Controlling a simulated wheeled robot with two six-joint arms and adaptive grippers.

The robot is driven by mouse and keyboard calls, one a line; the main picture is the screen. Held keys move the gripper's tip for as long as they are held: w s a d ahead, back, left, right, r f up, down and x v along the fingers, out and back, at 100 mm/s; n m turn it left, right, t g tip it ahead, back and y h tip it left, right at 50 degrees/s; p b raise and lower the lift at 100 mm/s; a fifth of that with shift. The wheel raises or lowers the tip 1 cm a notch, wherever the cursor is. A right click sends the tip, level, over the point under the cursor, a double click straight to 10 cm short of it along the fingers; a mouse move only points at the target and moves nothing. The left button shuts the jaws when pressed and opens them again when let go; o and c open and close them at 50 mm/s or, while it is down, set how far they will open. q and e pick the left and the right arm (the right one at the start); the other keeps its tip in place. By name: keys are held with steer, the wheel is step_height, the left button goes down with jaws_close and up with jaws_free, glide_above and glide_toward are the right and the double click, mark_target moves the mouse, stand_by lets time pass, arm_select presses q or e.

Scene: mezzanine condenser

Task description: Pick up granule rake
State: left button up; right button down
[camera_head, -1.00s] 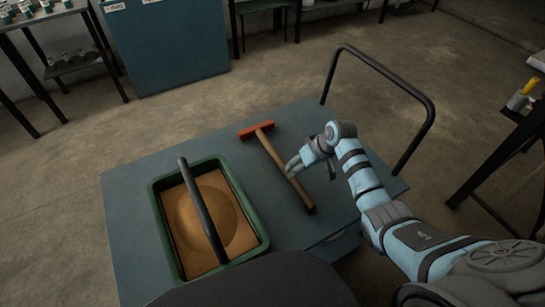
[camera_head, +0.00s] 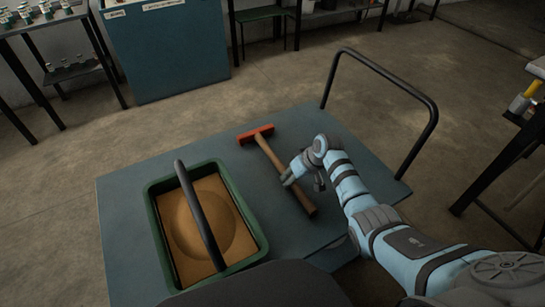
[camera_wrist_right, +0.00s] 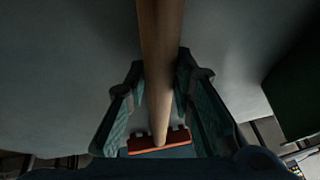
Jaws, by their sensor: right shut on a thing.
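The granule rake (camera_head: 272,155) has a wooden handle and a red head. It lies on the blue-grey cart top, its head away from me and its handle end toward me. My right gripper (camera_head: 288,180) is at the handle's lower middle and is shut on it. In the right wrist view the handle (camera_wrist_right: 160,65) runs between the two fingers (camera_wrist_right: 163,95), with the red head (camera_wrist_right: 158,143) beyond. I cannot tell whether the rake is lifted off the cart. My left gripper is not in view.
A green tray (camera_head: 157,227) of tan granules, with a dark bar across it, stands on the cart top (camera_head: 125,195) left of the rake. The cart's black push handle (camera_head: 395,75) rises at the right. A blue cabinet (camera_head: 165,50) and shelves stand at the back.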

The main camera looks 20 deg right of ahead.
step_height(320, 180, up, 20)
steer(key=p, duration=0.7)
